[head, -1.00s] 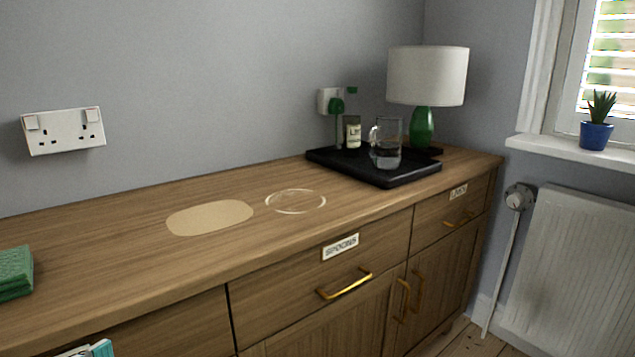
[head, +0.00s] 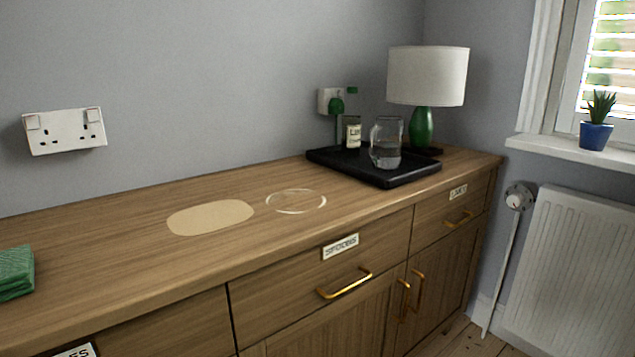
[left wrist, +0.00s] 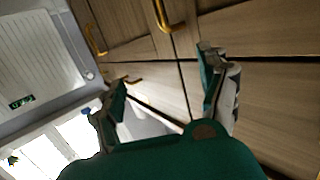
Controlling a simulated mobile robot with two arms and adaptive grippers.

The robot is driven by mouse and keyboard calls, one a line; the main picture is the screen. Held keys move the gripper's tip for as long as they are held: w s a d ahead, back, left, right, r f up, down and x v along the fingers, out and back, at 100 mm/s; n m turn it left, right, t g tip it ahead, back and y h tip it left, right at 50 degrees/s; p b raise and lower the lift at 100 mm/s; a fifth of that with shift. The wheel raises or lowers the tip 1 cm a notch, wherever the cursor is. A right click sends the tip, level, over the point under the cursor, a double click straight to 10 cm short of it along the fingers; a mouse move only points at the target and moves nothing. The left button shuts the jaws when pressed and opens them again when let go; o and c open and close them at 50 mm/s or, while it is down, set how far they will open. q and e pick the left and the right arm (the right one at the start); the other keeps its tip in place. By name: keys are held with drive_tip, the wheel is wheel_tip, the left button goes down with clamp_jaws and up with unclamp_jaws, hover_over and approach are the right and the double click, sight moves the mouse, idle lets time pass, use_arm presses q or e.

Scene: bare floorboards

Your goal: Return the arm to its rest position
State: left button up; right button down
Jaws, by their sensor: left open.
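My left gripper (left wrist: 163,72) shows in the left wrist view, its two teal and grey fingers spread apart with nothing between them. It faces the wooden cabinet front, seen tilted, and a brass handle (left wrist: 163,18) shows beyond the fingers. Neither gripper is in the head view. The wooden sideboard (head: 120,265) runs across the head view. My right gripper is in neither view.
A black tray (head: 400,180) holds a glass jug (head: 386,145) and a labelled bottle (head: 352,133). A lamp (head: 427,75) stands behind. A green cloth stack (head: 15,272) lies at the left. A radiator (head: 580,270) stands right.

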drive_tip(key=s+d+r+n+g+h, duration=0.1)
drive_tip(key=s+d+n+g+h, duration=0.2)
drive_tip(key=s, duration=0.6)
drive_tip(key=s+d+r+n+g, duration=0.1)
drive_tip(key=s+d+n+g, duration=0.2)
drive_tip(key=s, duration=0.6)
use_arm(q)
drive_tip(key=s+a+f+g+y+p, duration=0.2)
drive_tip(key=s+a+f+g+p, duration=0.1)
drive_tip(key=s+f+g+p, duration=0.65)
drive_tip(key=s+a+f+g+y+p, duration=0.1)
drive_tip(key=s+a+f+g+p, duration=0.35)
drive_tip(key=f, duration=0.85)
use_arm(e)
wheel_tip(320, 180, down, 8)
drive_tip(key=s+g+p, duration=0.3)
drive_tip(key=p, duration=0.5)
use_arm(q)
drive_tip(key=s+a+f+p, duration=0.1)
drive_tip(key=s+f+p, duration=0.1)
drive_tip(key=s+p, duration=1)
drive_tip(key=s, duration=0.8)
drive_tip(key=shift+a+f+g+y+p, duration=0.15)
drive_tip(key=shift+a+g+y+p, duration=0.15)
drive_tip(key=shift+g+p, duration=0.1)
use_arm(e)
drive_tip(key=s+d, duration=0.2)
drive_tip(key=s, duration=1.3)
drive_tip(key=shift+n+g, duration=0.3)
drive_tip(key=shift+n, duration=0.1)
